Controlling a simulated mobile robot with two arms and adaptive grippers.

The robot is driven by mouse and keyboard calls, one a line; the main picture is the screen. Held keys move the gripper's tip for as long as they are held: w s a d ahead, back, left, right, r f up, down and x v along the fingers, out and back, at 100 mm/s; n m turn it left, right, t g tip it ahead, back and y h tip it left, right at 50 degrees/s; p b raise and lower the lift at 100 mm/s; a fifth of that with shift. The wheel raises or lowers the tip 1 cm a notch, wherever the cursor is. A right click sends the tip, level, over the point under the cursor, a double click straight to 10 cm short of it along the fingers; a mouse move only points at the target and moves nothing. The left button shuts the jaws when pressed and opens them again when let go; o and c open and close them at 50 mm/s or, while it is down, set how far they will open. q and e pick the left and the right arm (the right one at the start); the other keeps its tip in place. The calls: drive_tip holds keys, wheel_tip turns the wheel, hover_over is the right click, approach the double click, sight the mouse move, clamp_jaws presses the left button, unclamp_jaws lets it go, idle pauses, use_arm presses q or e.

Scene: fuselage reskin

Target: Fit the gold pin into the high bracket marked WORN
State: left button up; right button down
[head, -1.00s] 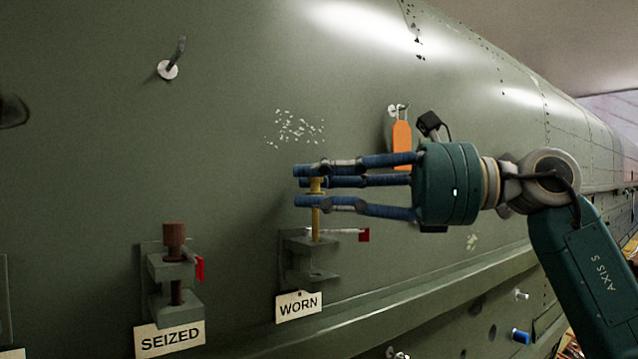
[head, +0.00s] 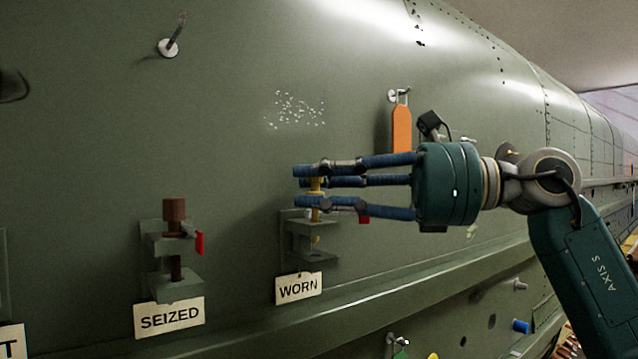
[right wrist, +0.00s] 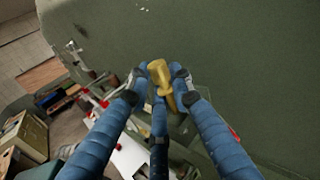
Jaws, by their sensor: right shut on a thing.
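The gold pin (head: 316,186) stands upright between the fingers of my right gripper (head: 312,187), which is shut on it near its head. The high bracket (head: 312,256) with the WORN tag (head: 299,288) is right below the fingers. The pin passes down at the bracket's upper plate, and a gold tip shows in the gap under that plate, above the lower plate. The lower finger hides part of the upper plate and the pin's middle. In the right wrist view, the pin (right wrist: 161,82) sits between the blue fingertips. My left gripper is not in view.
The bracket marked SEIZED (head: 172,262) with a brown pin (head: 174,209) stands to the left. An orange tag (head: 402,130) hangs on a hook behind my right gripper. A bare hook (head: 169,46) is at the upper left. A ledge runs below the brackets.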

drive_tip(key=shift+f+b, duration=0.65)
drive_tip(key=shift+f, duration=0.25)
drive_tip(key=c, duration=1.5)
unclamp_jaws()
drive_tip(key=shift+f, duration=0.1)
drive_tip(key=shift+o, duration=0.2)
drive_tip(key=shift+a, duration=0.1)
